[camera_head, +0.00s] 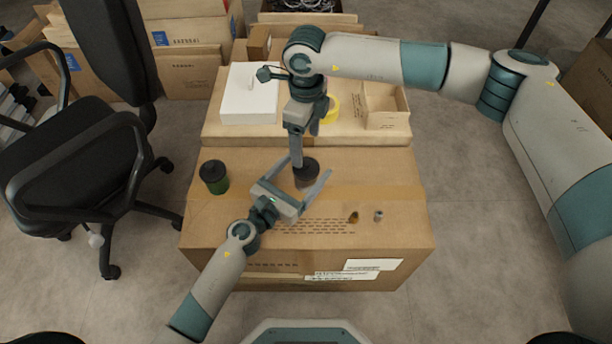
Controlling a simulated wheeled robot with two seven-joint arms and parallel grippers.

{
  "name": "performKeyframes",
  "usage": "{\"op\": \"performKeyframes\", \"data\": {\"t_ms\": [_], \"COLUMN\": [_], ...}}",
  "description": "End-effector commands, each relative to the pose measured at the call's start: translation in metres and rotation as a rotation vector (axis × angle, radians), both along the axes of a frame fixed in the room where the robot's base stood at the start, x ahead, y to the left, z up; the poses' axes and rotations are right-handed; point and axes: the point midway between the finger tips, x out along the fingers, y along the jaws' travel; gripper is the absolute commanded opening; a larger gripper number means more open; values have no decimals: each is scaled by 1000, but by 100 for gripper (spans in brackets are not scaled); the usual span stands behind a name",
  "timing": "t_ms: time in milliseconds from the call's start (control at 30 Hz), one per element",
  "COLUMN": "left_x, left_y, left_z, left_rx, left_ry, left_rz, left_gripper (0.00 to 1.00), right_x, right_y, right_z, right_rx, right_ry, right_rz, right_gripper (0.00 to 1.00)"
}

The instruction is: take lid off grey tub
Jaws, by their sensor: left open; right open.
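The grey tub (303,182) stands upright on the front carton, with its dark round lid (310,166) on top. My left gripper (307,167) reaches in from the lower left, open, with one finger on each side of the tub; I cannot tell whether they touch it. My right gripper (298,160) comes down from above, open, its fingers at the left edge of the lid. Its fingers show nearly edge-on and hide part of the lid, so contact there is unclear.
A green jar with a black lid (214,177) stands left on the front carton (400,190). Two small items, one brown (353,217) and one grey (378,215), stand at the right. Behind are a white box (249,95), yellow tape (332,108) and an open small carton (385,108).

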Motion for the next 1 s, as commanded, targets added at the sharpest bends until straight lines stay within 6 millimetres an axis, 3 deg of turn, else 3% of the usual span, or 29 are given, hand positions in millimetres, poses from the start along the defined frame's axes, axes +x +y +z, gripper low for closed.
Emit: {"op": "performKeyframes", "data": {"t_ms": [400, 667, 700, 1000], "left_x": [4, 4, 4, 4], "left_y": [-4, -3, -3, -3], "left_z": [0, 0, 0, 0], "left_rx": [0, -1, -1, -1], "left_ry": [0, 1, 1, 1], "left_rz": [0, 0, 0, 0], "left_gripper": [79, 17, 16, 16], "right_x": [0, 0, 0, 1], "right_y": [0, 0, 0, 4], "right_z": [0, 0, 0, 20], "right_rx": [0, 0, 0, 4], "right_ry": [0, 0, 0, 1], "right_rz": [0, 0, 0, -102], "right_gripper": [72, 72, 79, 79]}}
